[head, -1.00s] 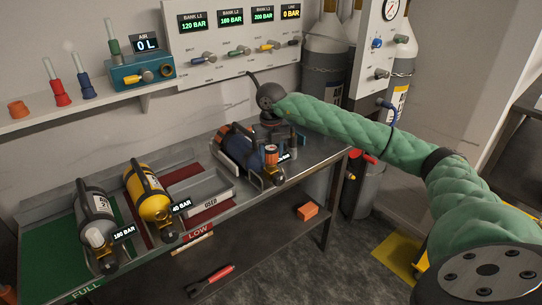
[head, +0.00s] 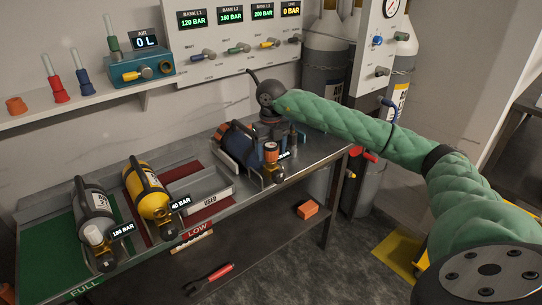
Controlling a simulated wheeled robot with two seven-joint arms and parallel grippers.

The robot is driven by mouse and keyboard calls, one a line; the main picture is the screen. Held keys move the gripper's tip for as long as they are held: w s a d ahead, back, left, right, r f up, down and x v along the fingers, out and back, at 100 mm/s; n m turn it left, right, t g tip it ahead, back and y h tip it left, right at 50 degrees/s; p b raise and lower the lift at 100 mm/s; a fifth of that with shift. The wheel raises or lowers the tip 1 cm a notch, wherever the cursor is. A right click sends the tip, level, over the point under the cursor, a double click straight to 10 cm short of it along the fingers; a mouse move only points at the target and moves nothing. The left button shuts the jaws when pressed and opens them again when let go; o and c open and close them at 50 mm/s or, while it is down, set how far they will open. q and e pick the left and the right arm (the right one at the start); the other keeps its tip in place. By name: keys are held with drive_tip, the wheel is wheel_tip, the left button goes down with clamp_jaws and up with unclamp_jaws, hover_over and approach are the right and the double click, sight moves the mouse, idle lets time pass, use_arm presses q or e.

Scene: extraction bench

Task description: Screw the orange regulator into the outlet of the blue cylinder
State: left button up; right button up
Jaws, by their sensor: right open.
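The blue cylinder (head: 238,142) lies in a metal cradle at the right end of the bench, its valve end towards me. An orange-and-white fitting (head: 271,152), which looks like the orange regulator, stands upright on the brass outlet at that end. Whether it is fully seated cannot be told. My right gripper (head: 281,139) points down just behind and above the fitting, open, its fingers apart and seemingly not holding it. The wrist and fingers hide part of the cylinder. My left gripper is not in view.
A yellow cylinder (head: 146,188) and a grey cylinder (head: 93,212) lie further left on the bench. A grey tray (head: 207,197) sits between the yellow and blue ones. The shelf (head: 60,115) behind holds coloured fittings. An orange block (head: 307,210) lies on the lower shelf.

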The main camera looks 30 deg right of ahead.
drive_tip(key=n+b, duration=0.2)
drive_tip(key=n, duration=0.4)
drive_tip(key=shift+f+b, duration=0.15)
drive_tip(key=shift+b, duration=0.15)
drive_tip(key=shift+n+b, duration=0.4)
drive_tip(key=shift+n, duration=0.5)
drive_tip(key=n+b, duration=0.3)
drive_tip(key=n, duration=0.5)
drive_tip(key=n+b, duration=0.3)
drive_tip(key=n, duration=0.5)
drive_tip(key=shift+n, duration=0.9)
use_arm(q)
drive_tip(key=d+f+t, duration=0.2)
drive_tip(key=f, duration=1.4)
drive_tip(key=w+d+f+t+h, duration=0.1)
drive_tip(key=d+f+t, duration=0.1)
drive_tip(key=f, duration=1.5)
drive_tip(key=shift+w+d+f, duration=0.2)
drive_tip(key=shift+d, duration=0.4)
use_arm(e)
drive_tip(key=shift+c, duration=0.5)
